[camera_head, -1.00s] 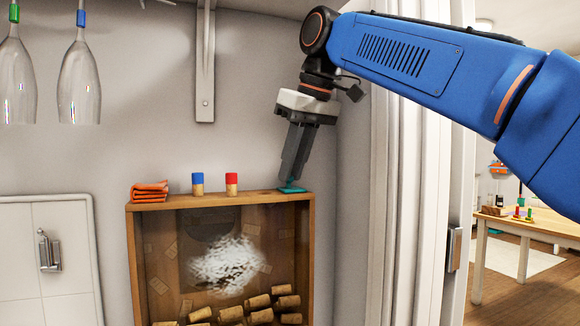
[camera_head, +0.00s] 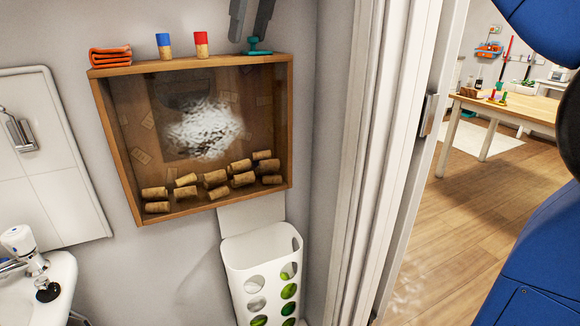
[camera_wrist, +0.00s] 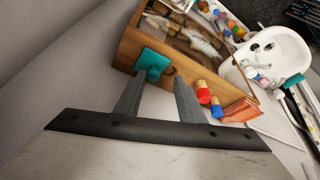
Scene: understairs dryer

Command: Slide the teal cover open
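The teal cover (camera_head: 256,48) is a small flat plate with an upright knob. It lies on the top of a wooden wall box (camera_head: 190,68), at its right end. In the wrist view the teal cover (camera_wrist: 152,62) is near the box's end, and a dark round patch, seemingly a hole, shows beside it. My gripper (camera_head: 251,38) is open and empty, its fingertips just above the cover at the knob. In the wrist view my gripper (camera_wrist: 160,84) has its two fingers apart, with the cover beyond the left fingertip. I cannot tell whether a finger touches the knob.
A blue-capped cork (camera_head: 164,46), a red-capped cork (camera_head: 201,44) and a folded orange cloth (camera_head: 110,56) stand left of the cover on the box top. Several corks lie inside behind the clear front. A white perforated bin (camera_head: 262,258) hangs below. A door frame (camera_head: 375,150) is at right.

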